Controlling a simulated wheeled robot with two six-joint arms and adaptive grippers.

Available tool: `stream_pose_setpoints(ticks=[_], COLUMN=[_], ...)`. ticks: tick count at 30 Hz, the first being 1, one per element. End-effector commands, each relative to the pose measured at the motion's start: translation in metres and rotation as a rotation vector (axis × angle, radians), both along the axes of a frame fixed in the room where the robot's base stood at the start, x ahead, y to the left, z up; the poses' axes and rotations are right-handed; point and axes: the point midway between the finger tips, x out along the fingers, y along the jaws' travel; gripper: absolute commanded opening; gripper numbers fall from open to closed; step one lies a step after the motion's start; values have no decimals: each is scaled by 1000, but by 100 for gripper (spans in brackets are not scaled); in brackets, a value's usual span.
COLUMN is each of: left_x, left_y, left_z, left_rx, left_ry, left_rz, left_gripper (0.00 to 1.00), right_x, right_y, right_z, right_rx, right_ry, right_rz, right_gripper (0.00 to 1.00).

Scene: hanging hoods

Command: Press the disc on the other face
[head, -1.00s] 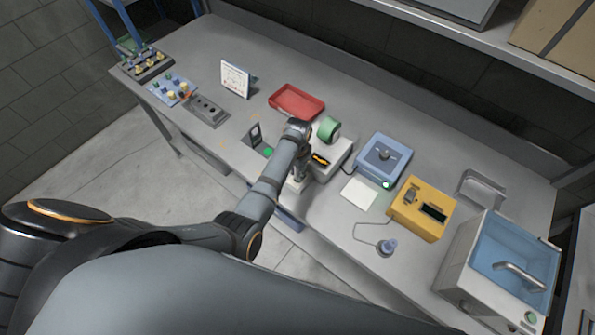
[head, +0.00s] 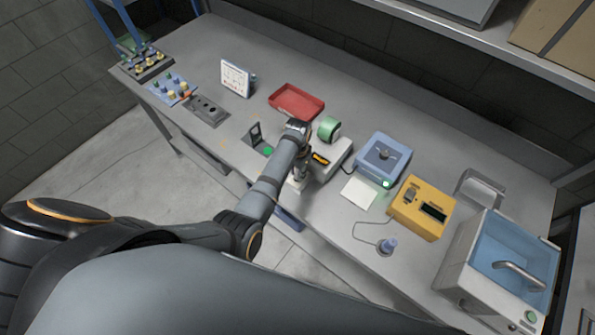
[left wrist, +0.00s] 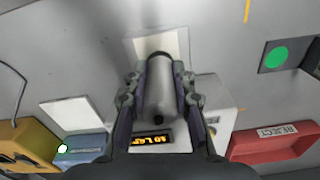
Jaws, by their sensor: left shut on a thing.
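My left gripper (head: 301,174) is over the bench's front part, beside a pale device with an amber-lit display (head: 321,159). In the left wrist view the gripper (left wrist: 158,112) is shut on a grey cylinder (left wrist: 159,88), with one finger on each side. A pale square (left wrist: 178,43) shows behind the cylinder; I cannot tell whether they touch. A green disc (head: 267,150) lies on a dark square plate left of the arm, and also shows in the left wrist view (left wrist: 276,56). No disc is visible on the held cylinder. My right gripper is not in view.
A red tray (head: 297,102) and a green roll (head: 329,129) stand behind the gripper. To the right are a blue device (head: 383,160), a yellow box (head: 421,208) and a sink unit (head: 500,270). A white sheet (head: 358,192) lies on the bench. Button panels are at far left.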

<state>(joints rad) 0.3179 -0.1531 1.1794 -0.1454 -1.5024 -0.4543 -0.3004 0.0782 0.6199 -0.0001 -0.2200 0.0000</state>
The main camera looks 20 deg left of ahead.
Motion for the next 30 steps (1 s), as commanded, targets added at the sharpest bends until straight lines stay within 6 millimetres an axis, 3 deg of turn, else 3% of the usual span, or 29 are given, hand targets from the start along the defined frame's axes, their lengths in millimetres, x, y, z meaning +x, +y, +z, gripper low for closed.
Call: stream_pose_setpoints(ticks=[13,30], left_x=[-1,0], left_y=[0,0], left_z=[2,56], left_rx=[0,-1], left_ry=[4,0], left_rz=[0,-1], left_gripper=[5,5], right_x=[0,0], right_y=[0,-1], right_z=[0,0], right_rx=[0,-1], right_ry=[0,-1], right_rz=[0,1], right_gripper=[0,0])
